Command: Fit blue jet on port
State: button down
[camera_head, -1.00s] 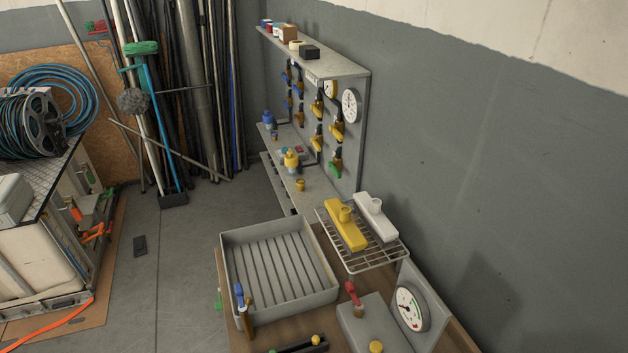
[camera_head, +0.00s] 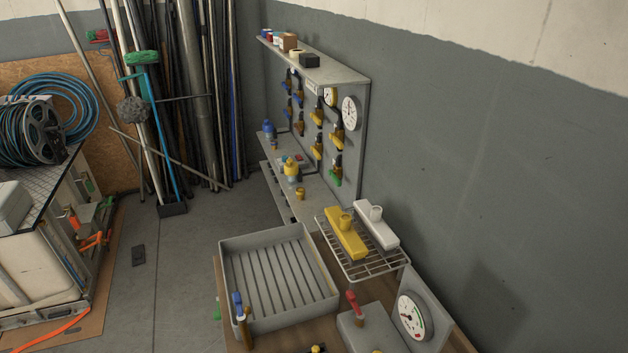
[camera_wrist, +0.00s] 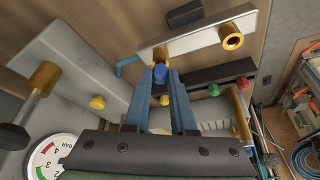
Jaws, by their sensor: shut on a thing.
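In the wrist view, my gripper (camera_wrist: 160,82) has its two blue fingers closing together around the blue jet (camera_wrist: 160,74). The jet is small and blue and partly hidden by the fingertips. Just beyond it in the picture is a brass port (camera_wrist: 160,54) on a pale metal bar (camera_wrist: 195,40). A second brass port (camera_wrist: 232,38) stands near the right end of that bar. I cannot tell whether the jet touches the nearer port. My gripper is not visible in the head view.
A dark rack (camera_wrist: 210,73) with green and red pieces lies beside my fingers. A pressure gauge (camera_wrist: 48,158) is at lower left. The head view shows a grey tray (camera_head: 228,285), a wire shelf (camera_head: 385,264) with yellow and white parts, and a gauge (camera_head: 412,317).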

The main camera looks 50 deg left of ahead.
jog(key=shift+f, duration=0.4)
jog(key=c, duration=0.7)
grip_release()
jog(key=shift+o, duration=0.2)
jog(key=b+v, duration=0.1)
jog(key=v, duration=1.2)
jog(key=shift+b, duration=0.35)
